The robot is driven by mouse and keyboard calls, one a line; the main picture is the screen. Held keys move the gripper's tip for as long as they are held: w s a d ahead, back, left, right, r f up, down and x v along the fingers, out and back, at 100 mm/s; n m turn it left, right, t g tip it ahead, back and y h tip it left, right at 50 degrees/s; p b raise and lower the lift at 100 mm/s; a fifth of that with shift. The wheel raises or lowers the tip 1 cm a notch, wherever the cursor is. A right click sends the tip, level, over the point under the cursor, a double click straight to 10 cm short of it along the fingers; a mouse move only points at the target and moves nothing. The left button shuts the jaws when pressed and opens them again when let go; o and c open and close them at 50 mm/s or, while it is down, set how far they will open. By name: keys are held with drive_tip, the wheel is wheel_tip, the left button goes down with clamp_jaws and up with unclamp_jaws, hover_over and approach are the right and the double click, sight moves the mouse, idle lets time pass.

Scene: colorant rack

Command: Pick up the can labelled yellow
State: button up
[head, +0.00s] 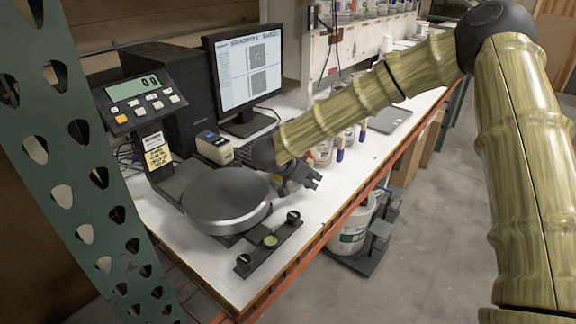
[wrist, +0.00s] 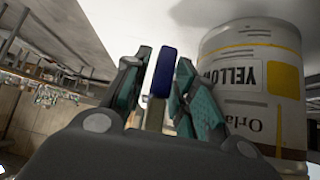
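The can labelled yellow (wrist: 252,85) is large at the right of the wrist view. It is pale, with a printed "YELLOW" label and a yellow patch, and lies beside the right finger, outside the gap. My gripper (wrist: 158,90) is partly open with no can between its fingers. A blue-ended stick (wrist: 162,72) shows in the gap; it appears to stand beyond the fingers, but contact is hard to judge. In the head view my gripper (head: 314,180) is low over the white bench, right of the scale. I cannot single out the yellow can there; my arm hides part of that area.
The scale's round dark plate (head: 228,198) and its black front bar (head: 270,243) lie left of my gripper. A small box-shaped device (head: 214,148) and a monitor (head: 246,75) stand behind. Blue-ended sticks (head: 340,150) and containers line the bench. A white bucket (head: 352,232) stands below.

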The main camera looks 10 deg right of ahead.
drive_tip(key=shift+c, duration=0.4)
clamp_jaws()
drive_tip(key=shift+r, duration=0.1)
